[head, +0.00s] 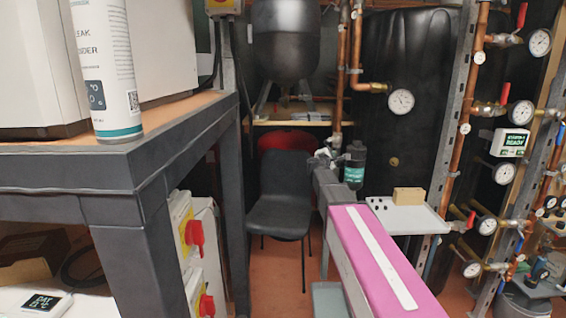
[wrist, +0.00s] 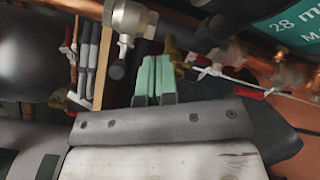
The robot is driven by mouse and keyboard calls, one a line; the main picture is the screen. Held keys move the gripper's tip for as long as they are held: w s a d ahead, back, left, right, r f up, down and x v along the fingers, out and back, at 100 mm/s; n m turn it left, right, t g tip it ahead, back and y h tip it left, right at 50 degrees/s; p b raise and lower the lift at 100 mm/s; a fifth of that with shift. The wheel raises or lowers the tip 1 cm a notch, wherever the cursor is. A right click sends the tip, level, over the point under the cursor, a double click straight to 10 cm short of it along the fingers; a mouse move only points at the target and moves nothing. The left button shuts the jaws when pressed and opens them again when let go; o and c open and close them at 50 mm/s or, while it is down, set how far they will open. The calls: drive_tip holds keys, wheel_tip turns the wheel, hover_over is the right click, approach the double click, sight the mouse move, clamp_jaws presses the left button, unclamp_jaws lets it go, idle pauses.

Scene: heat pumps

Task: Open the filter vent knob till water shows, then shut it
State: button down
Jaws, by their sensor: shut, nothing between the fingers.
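The filter (head: 354,168) is a dark upright canister with a teal band, just right of centre in the head view. Its dark body with a large teal label (wrist: 285,25) fills the top right of the wrist view. My gripper (wrist: 153,62) shows as two green fingertips pressed together, with nothing between them. A small black knob (wrist: 117,68) hangs below a silver fitting (wrist: 130,18), just left of the fingertips and seemingly apart from them. I cannot tell for sure whether it is the vent knob. No water is visible. The fingertips cannot be made out in the head view.
Copper pipes with gauges (head: 401,101) and red-handled valves stand at the right. A grey tray (head: 432,221) holds a small box (head: 408,196) near the filter. A black chair (head: 280,212) stands left of centre. A dark bench (head: 60,168) fills the left.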

drive_tip(key=shift+x, duration=0.95)
drive_tip(key=shift+s+d+f, duration=0.1)
drive_tip(key=shift+d+f, duration=0.05)
drive_tip(key=shift+f, duration=0.4)
drive_tip(key=shift+s+d+f, duration=0.1)
drive_tip(key=shift+d+f, duration=0.05)
drive_tip(key=shift+f, duration=0.4)
drive_tip(key=shift+s+d+r, duration=0.1)
drive_tip(key=shift+s+d, duration=0.1)
drive_tip(key=shift+d, duration=0.05)
drive_tip(key=shift+s, duration=0.1)
drive_tip(key=v, duration=0.6)
drive_tip(key=shift+s, duration=0.25)
